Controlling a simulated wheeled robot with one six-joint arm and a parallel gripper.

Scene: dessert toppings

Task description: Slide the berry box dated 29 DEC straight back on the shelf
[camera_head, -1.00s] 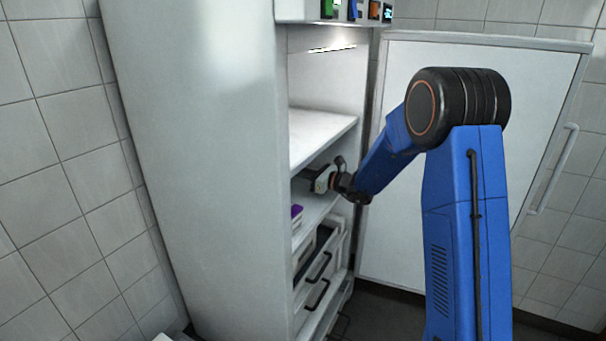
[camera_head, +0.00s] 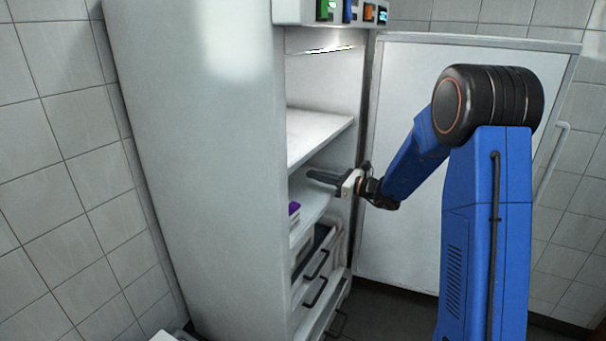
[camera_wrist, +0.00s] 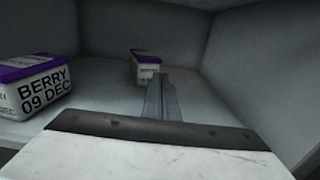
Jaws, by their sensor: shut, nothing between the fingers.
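In the wrist view, a white berry box with a purple lid stands farther back on the shelf (camera_wrist: 118,99); this back box (camera_wrist: 147,70) has a label too small to read. A similar nearer box (camera_wrist: 35,88) at the left reads BERRY 09 DEC. A purple-lidded box (camera_head: 294,210) also shows at the shelf's front edge in the head view. My gripper (camera_wrist: 160,80) is shut and empty, its fingers pointing into the compartment. The fingertips appear just in front and right of the back box; a gap is hard to judge. No readable 29 DEC label shows.
A bright upper shelf (camera_head: 318,132) lies above my gripper, and drawers (camera_head: 315,265) are below. The compartment's right wall (camera_wrist: 245,80) is near. Shelf floor right of the back box is clear. The open fridge door (camera_head: 430,170) stands behind my arm.

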